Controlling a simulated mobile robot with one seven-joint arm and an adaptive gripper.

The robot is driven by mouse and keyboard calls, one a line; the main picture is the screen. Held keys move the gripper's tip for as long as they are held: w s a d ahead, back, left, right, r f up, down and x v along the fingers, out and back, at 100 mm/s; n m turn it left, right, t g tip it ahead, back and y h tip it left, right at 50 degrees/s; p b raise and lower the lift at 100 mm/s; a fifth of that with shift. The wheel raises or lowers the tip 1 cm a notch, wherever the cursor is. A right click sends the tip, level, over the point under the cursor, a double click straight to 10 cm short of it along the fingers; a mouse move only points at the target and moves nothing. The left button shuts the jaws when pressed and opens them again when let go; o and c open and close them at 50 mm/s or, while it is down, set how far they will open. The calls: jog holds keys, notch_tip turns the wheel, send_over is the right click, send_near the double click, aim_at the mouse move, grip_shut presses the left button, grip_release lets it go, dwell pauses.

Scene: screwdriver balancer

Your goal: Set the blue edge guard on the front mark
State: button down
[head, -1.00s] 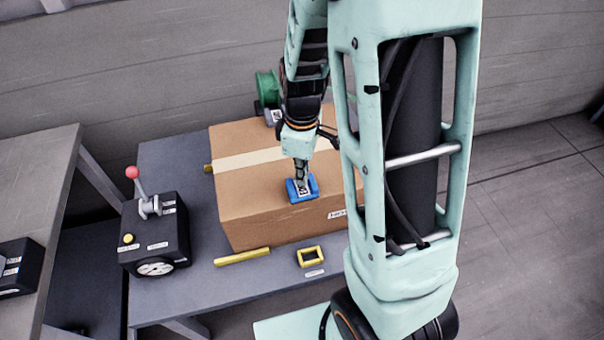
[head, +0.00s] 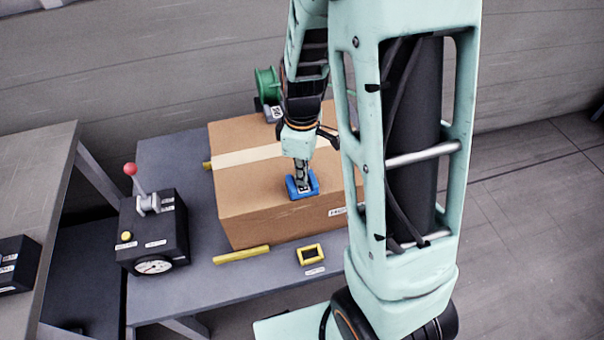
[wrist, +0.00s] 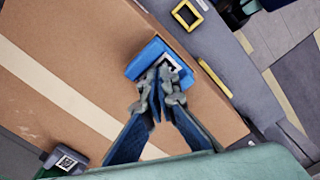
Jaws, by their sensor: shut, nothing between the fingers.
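The blue edge guard (head: 303,187) sits on top of the cardboard box (head: 245,228), near its front edge. It also shows in the wrist view (wrist: 147,57), with a black and white tag on it. My gripper (head: 302,182) is right above the guard, pointing down. In the wrist view my gripper (wrist: 163,72) has its fingertips close together at the guard's near side, with nothing held between them. I cannot tell whether the fingertips touch the guard. No front mark is clearly visible; the guard and gripper cover that part of the box top.
A black box with a red-knobbed lever (head: 152,235) stands left of the carton. A yellow bar (head: 241,255) and a yellow square frame (head: 311,255) lie on the table (head: 190,300) in front. A green reel (head: 267,85) and a grey tagged block (wrist: 66,162) are behind.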

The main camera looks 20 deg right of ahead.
jog(key=shift+f+b, duration=0.35)
jog(key=shift+f, duration=0.1)
jog(key=shift+r, duration=0.1)
dwell(0.4)
jog(key=shift+r+p, duration=1.95)
jog(key=shift+r, duration=0.55)
jog(key=shift+w, duration=0.1)
